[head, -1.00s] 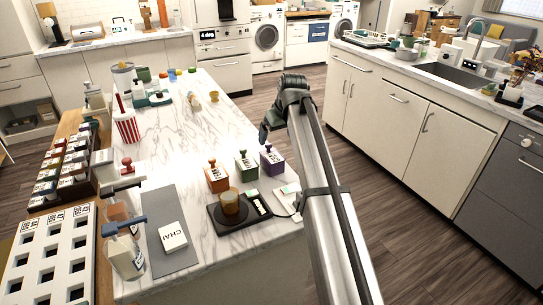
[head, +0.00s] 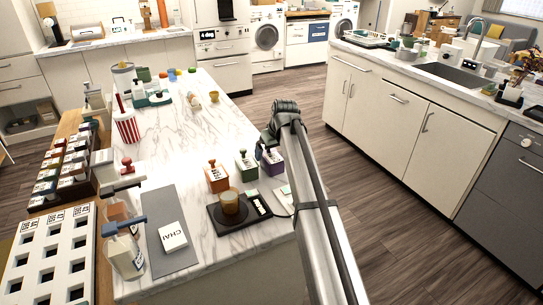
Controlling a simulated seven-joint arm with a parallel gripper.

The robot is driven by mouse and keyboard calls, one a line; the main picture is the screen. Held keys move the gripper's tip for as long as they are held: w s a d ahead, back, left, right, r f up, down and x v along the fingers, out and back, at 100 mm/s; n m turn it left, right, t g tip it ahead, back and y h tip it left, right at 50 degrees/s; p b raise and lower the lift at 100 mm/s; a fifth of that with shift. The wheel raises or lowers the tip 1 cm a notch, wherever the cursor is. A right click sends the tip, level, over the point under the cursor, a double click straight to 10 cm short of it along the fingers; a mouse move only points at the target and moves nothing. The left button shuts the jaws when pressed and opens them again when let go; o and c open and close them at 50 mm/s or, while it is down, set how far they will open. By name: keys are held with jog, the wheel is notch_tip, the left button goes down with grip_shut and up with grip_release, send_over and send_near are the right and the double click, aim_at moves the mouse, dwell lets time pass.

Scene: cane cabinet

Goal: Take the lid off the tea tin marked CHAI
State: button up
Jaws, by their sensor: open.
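Three small tins with knobbed lids stand in a row on the marble counter: an orange one (head: 217,180), a green one (head: 246,168) and a purple one (head: 273,164). All three lids appear to be on. Any writing on the tins is too small to read.
A dark scale (head: 222,221) with an amber cup (head: 230,203) stands in front of the tins. The marble behind the tins (head: 190,130) is largely clear.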

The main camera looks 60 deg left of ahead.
jog(key=c, duration=1.1)
